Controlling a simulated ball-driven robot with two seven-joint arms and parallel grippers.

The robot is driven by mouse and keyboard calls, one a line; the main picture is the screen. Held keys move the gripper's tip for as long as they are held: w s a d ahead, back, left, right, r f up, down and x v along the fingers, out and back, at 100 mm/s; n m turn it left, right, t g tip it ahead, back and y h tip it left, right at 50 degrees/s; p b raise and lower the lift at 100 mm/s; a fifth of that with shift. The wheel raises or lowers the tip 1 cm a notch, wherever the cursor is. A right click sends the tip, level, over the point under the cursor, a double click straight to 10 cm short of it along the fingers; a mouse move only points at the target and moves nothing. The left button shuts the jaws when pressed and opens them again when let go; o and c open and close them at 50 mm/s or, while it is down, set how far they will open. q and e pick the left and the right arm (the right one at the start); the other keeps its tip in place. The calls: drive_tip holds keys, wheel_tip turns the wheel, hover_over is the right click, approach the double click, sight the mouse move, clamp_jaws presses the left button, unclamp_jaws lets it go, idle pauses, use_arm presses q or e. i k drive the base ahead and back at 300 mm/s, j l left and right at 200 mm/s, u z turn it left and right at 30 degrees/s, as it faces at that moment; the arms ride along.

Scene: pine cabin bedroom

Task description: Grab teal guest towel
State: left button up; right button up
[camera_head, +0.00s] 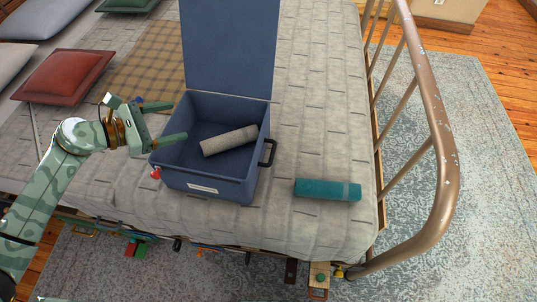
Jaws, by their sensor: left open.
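The teal guest towel (328,190) is a rolled cylinder with a paler band near its right end. It lies on the bed near the front right corner, to the right of an open blue box (212,187). My left gripper (168,122) is open and empty at the left rim of the box, with one finger reaching over the box's left side. It is well to the left of the towel and apart from it. My right gripper is not in view.
A grey rolled towel (229,140) lies inside the box, whose lid (230,45) stands upright at the back. A metal bed rail (437,130) curves along the bed's right end. A red cushion (64,76) lies at the left. The blanket around the teal towel is clear.

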sight(303, 187)
drive_tip(key=z, duration=0.6)
drive_tip(key=k, duration=1)
